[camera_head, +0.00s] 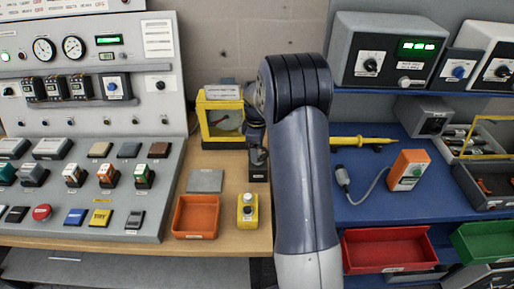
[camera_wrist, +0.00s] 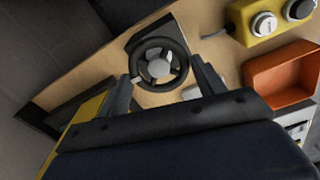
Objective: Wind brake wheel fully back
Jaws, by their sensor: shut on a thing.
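The brake wheel (camera_wrist: 160,68) is a dark round handwheel with a pale hub, on a dark base (camera_wrist: 140,42) in the wrist view. My gripper (camera_wrist: 166,72) has one finger on each side of the wheel's rim and is shut on it. In the head view my arm comes down through the middle and hides most of the gripper. A small black unit (camera_head: 258,166) stands beside the arm there, and the wheel cannot be made out clearly. The wheel's turn angle cannot be read.
A yellow button box (camera_head: 247,211) and an orange tray (camera_head: 195,217) stand near the black unit. A yellow-framed box (camera_head: 220,140) stands behind it. A grey control console (camera_head: 150,215) is at left. A blue bench (camera_head: 350,212) with a yellow probe (camera_head: 350,140) is at right.

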